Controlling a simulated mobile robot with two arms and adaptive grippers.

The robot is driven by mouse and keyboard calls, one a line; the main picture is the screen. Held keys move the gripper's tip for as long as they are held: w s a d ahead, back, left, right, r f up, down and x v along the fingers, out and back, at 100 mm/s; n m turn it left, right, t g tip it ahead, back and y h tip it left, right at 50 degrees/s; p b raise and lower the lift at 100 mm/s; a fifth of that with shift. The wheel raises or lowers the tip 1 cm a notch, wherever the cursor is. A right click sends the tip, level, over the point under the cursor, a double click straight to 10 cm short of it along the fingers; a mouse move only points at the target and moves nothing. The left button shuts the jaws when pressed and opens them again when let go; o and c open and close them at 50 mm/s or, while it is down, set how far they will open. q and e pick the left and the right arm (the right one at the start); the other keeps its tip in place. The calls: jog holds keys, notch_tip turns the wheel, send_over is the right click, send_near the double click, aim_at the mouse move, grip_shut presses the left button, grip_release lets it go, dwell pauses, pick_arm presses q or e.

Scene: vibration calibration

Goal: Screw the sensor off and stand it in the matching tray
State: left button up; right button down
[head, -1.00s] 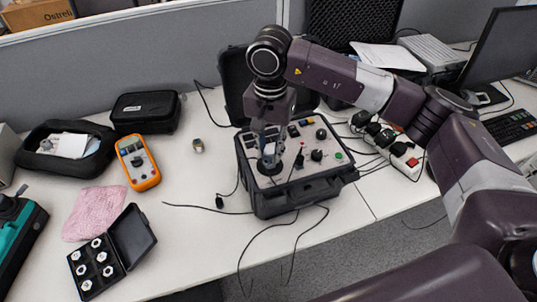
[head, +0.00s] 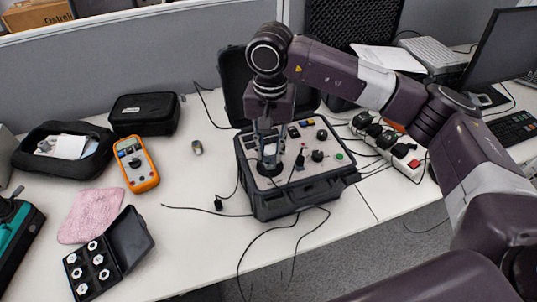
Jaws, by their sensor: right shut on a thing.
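My right gripper (head: 268,155) points straight down over the round black mount on the panel of the open calibrator case (head: 300,192). It is shut on the sensor at that mount. The fingers hide most of the sensor, so I cannot tell whether it is still threaded on. The open black tray box (head: 75,262) lies at the lower left, with several white hexagonal pieces in its slots and its lid open to the right. A small metallic cylinder (head: 197,147) stands on the table left of the case. My left gripper is not in view.
An orange multimeter (head: 137,163), a pink cloth (head: 91,214) and black pouches (head: 145,113) are on the left. A cable with a black plug (head: 218,203) lies left of the case. A power strip (head: 402,160) is on the right. Table between tray and case is mostly clear.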

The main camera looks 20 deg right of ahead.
jog(key=shift+s+f+n+b, duration=0.1)
jog(key=shift+f+n+b, duration=0.05)
jog(key=shift+n+b, duration=0.6)
jog(key=shift+s+f+n+b, duration=0.1)
jog(key=shift+n+b, duration=0.4)
jog(key=shift+n, duration=0.45)
jog(key=shift+n+b, duration=1.25)
jog(key=shift+n, duration=0.75)
jog(key=shift+n+b, duration=0.65)
jog(key=shift+n, duration=0.65)
jog(key=shift+w+n, duration=0.1)
jog(key=shift+n, duration=0.5)
jog(key=shift+r+n+b, duration=0.1)
jog(key=shift+n+b, duration=0.3)
jog(key=c, duration=1.5)
grip_release()
jog(key=shift+w+r, duration=0.1)
jog(key=shift+o, duration=0.2)
